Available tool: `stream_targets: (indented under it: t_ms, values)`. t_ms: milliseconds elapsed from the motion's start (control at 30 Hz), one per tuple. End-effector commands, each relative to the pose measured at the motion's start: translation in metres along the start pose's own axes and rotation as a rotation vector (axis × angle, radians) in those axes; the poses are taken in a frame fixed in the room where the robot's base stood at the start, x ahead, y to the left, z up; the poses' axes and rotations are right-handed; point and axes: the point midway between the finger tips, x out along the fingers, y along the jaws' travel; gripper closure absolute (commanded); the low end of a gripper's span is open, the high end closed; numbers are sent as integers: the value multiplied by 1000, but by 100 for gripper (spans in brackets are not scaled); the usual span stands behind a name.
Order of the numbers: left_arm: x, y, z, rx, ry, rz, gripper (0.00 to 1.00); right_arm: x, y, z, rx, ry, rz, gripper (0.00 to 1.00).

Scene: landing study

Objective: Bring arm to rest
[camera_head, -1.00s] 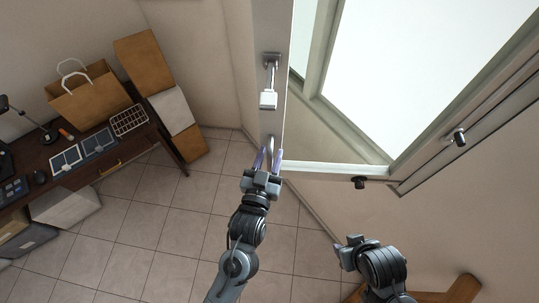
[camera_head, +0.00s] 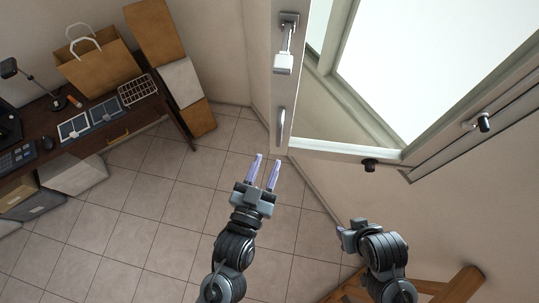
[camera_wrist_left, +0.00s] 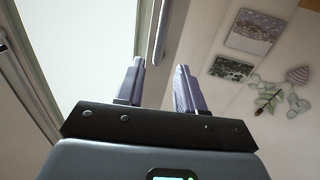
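My left gripper (camera_head: 267,172) is in the lower middle of the head view, its two purple fingers apart with nothing between them. In the left wrist view its fingers (camera_wrist_left: 159,88) are also spread and empty. The window sash handle, a slim metal pull (camera_head: 282,124), is just beyond the fingertips and apart from them; the pull also shows in the left wrist view (camera_wrist_left: 161,30). My right gripper (camera_head: 343,230) is at the lower right, seen partly behind its own wrist; its finger opening is hidden.
A dark desk (camera_head: 95,130) with a paper bag (camera_head: 97,62) and cardboard boxes (camera_head: 152,35) is at left. A wooden piece of furniture (camera_head: 460,283) is at lower right. Tiled floor (camera_head: 160,215) is clear.

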Motion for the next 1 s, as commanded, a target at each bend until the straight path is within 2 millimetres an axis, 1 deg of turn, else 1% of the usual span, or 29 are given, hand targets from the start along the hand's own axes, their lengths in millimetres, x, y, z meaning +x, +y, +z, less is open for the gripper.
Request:
stream_targets:
  t_ms: [100,467,567,633,667,733,767,800,833,900,967,1000]
  values:
    - [-4,0,0,0,0,0,62,1,0,0,0,0,0,57]
    - [-4,0,0,0,0,0,62,1,0,0,0,0,0,57]
    - [-5,1,-1,-2,-6,0,62,-3,0,-1,0,0,0,57]
    - [-8,-2,-2,-2,-21,-6,62,-9,0,-3,0,-1,0,57]
    - [-10,-8,-2,2,-29,-18,62,-13,0,-4,0,-1,0,57]
    - [-13,-29,-6,16,-40,-55,62,-20,1,-6,0,-1,0,57]
    - [-16,-41,-8,26,-50,-71,62,-25,1,-8,0,-1,0,57]
    - [-20,-57,-7,40,-92,-86,62,-31,1,-10,0,-1,0,57]
    - [-23,-69,-5,48,-135,-93,62,-35,1,-11,0,-1,0,57]
    - [-34,-92,7,55,-251,-99,62,-42,2,-13,0,1,0,57]
    - [-45,-109,18,54,-363,-102,62,-46,2,-15,0,2,0,57]
    - [-55,-119,26,51,-442,-104,62,-49,2,-16,0,2,0,57]
